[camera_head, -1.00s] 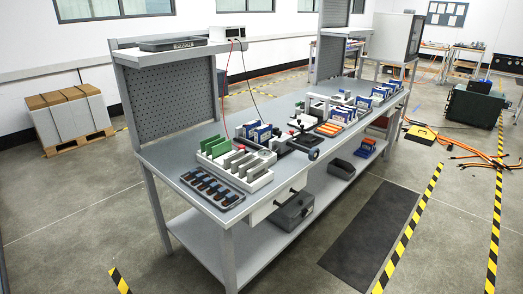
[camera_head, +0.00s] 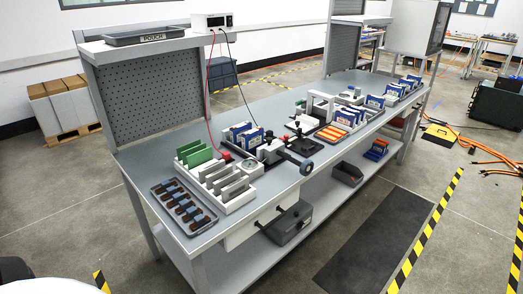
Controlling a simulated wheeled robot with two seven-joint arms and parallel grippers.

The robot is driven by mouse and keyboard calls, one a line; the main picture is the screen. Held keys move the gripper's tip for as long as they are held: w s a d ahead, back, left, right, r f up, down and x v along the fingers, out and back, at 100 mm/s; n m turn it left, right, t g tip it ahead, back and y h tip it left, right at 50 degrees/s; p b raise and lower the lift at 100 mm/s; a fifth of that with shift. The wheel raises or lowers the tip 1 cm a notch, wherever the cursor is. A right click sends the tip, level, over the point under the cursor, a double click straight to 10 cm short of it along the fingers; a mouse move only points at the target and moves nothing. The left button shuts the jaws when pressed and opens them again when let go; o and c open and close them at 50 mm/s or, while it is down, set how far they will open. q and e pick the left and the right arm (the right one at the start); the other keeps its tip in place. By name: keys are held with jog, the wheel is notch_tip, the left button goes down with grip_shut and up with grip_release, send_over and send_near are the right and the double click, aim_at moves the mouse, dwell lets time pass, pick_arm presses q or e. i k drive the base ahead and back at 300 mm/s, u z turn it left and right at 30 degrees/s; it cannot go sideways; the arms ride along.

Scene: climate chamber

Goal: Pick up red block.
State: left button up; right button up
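No plain, separate red block can be clearly made out. A small red piece (camera_head: 226,157) sits on the workbench beside the white slotted tray; its shape is too small to tell, and a red cable runs down close to it. Orange-red bars (camera_head: 331,133) lie in a dark tray farther along the bench. Red and blue items (camera_head: 376,151) lie on the lower shelf. Neither gripper's fingers are in view. A dark rounded part and a white surface at the bottom left corner may be mine.
The long grey workbench (camera_head: 140,148) carries a white slotted tray (camera_head: 240,198) with green and grey plates, a dark tray (camera_head: 183,207), blue-white boxes (camera_head: 250,140) and a black clamp fixture (camera_head: 275,152). A dark mat (camera_head: 375,240) lies on clear floor in front.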

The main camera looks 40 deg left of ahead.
aim_at(227, 155)
jog(key=u, duration=0.35)
jog(key=i, duration=0.75)
jog(key=u, duration=0.6)
